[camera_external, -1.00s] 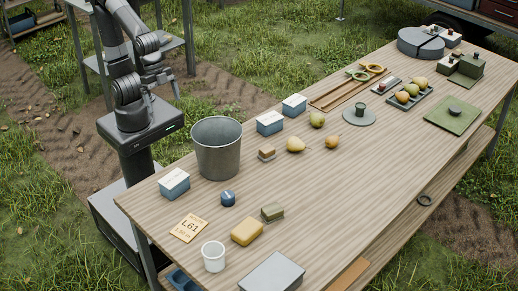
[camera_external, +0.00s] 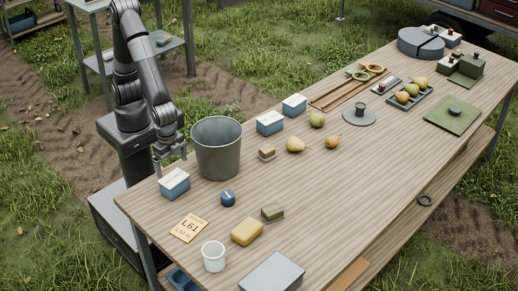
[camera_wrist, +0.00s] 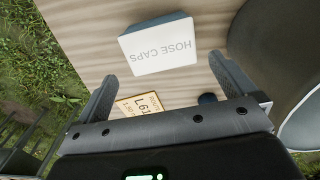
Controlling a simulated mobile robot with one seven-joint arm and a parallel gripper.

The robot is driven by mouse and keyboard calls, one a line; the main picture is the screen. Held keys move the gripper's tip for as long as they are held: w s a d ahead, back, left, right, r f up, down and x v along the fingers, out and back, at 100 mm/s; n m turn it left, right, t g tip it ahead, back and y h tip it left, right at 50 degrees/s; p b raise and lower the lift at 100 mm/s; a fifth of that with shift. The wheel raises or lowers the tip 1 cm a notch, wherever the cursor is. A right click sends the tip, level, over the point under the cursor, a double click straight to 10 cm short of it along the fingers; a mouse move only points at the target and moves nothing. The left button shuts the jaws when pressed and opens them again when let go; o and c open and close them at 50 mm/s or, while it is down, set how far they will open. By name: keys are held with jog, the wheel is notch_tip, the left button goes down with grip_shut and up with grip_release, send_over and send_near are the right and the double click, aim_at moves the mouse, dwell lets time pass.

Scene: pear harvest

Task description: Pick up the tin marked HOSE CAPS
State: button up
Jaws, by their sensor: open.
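The HOSE CAPS tin (camera_wrist: 160,45) is a blue box with a white lid; its lettering reads in the wrist view, upside down. In the external view that tin (camera_external: 174,184) stands at the near left edge of the table, left of the bucket. My gripper (camera_wrist: 168,85) is open and empty, its two fingers spread on either side below the tin in the wrist view. In the external view my gripper (camera_external: 170,155) hangs above and just behind the tin, apart from it.
A metal bucket (camera_external: 217,150) stands close to the right of the tin and my gripper. A dark blue round object (camera_external: 228,198) and a yellow L61 card (camera_external: 188,228) lie nearby. Two similar blue boxes, one of them here (camera_external: 270,123), stand beyond the bucket.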

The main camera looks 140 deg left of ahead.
aim_at(174, 178)
notch_tip(174, 178, down, 10)
jog(key=shift+s+r, duration=0.1)
dwell(0.4)
jog(key=c, duration=0.8)
